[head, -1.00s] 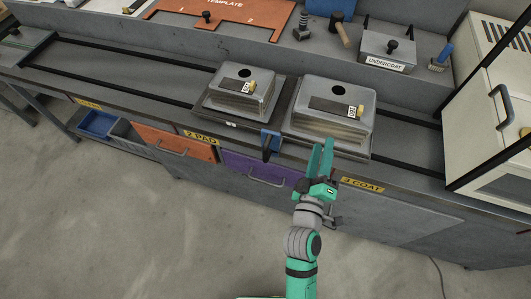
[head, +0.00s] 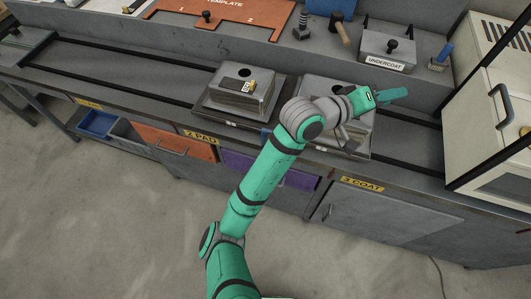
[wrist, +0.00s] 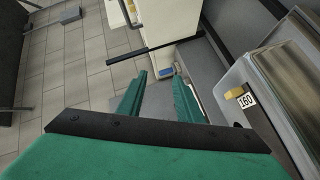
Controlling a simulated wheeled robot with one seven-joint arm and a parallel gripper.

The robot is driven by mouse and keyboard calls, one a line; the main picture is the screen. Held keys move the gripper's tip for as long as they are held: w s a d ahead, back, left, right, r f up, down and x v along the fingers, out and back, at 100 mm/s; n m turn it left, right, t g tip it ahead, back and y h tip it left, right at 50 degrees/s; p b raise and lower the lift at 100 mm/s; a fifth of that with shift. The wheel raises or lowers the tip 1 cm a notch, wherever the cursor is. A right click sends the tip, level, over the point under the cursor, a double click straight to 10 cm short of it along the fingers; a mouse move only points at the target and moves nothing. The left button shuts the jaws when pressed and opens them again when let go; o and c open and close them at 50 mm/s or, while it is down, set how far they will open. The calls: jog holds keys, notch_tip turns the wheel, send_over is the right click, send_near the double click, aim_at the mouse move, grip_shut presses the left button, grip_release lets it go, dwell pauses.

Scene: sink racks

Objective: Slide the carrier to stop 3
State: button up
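The carrier (head: 240,124) is a dark flat plate on the bench rails in the head view. The blue handle at the carrier's front edge is mostly hidden by my arm.
Rails (head: 110,70) run left and right of the carrier and look clear. A cream cabinet (head: 490,120) with a black bar handle stands at the right end. An undercoat box (head: 388,52), a brush (head: 440,60) and an orange template (head: 225,15) are on the back shelf.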

jog(key=a+f+g+y, duration=0.3)
jog(key=f, duration=0.1)
jog(key=n+g+y, duration=0.3)
jog(key=g+y, duration=0.1)
jog(key=y, duration=0.8)
send_over(268, 134)
jog(key=s, duration=0.4)
notch_tip(268, 134, down, 6)
jog(key=shift+f, duration=0.15)
jog(key=shift+a+f, duration=0.1)
jog(key=shift+a, duration=0.2)
notch_tip(268, 134, down, 11)
jog(key=shift+w+r, duration=0.1)
jog(key=shift+r, duration=0.1)
jog(key=shift+a, duration=0.1)
grip_shut()
